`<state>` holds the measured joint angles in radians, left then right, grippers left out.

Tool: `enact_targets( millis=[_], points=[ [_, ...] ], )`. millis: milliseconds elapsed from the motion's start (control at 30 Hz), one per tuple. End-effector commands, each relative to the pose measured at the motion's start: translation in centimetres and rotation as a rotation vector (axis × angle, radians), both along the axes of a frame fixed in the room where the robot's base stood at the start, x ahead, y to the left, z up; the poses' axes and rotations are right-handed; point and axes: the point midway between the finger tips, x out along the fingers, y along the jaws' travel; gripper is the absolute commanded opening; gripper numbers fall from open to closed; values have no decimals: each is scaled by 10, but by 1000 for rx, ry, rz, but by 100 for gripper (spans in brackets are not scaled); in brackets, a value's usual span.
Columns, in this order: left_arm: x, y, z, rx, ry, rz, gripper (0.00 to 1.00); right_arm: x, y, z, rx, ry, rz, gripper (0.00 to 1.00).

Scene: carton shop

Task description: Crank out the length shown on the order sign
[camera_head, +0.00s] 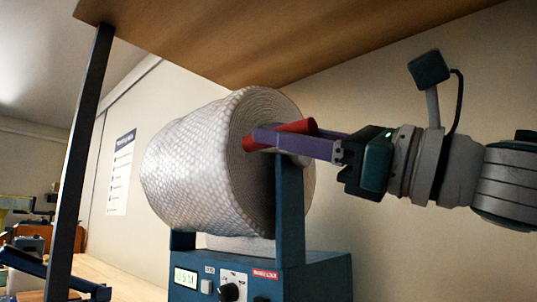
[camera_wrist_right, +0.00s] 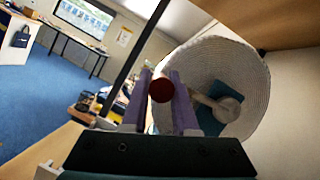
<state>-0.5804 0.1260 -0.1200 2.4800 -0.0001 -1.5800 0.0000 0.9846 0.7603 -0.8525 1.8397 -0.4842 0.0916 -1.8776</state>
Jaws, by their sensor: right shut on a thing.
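A large roll of white bubble wrap (camera_head: 195,170) sits on a blue stand (camera_head: 290,215). The base has a small lit display (camera_head: 186,278) that seems to read about 0.5 M, though it is blurred. My right gripper (camera_head: 285,138) is shut on the red crank handle (camera_head: 305,126) at the roll's right end. In the right wrist view the handle's round red end (camera_wrist_right: 161,90) lies between the purple fingers, with the pale crank arm (camera_wrist_right: 208,102) and roll end (camera_wrist_right: 245,70) behind. No legible order sign shows. My left gripper is not in view.
A wooden shelf (camera_head: 260,40) hangs above the roll, with a dark post (camera_head: 85,150) at left. The base carries a black knob (camera_head: 229,291) and a red label (camera_head: 265,274). A poster (camera_head: 120,175) with small text is on the wall. Blue floor (camera_wrist_right: 50,75) lies beyond.

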Motion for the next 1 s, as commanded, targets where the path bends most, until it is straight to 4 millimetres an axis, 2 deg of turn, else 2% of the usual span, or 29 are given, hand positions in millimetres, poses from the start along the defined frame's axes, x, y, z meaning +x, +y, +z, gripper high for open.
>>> enact_targets(
  millis=[33,300,933,967,1000],
  points=[
    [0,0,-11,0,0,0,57,1,0,-13,-25,-17,1,0],
    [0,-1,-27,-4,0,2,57,3,-2,-26,-111,-100,3,0],
    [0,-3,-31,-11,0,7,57,4,-3,-27,-141,-134,2,0],
    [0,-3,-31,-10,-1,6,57,4,-3,-27,-140,-134,1,31],
    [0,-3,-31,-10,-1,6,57,4,-3,-27,-140,-134,1,35]
  ],
)
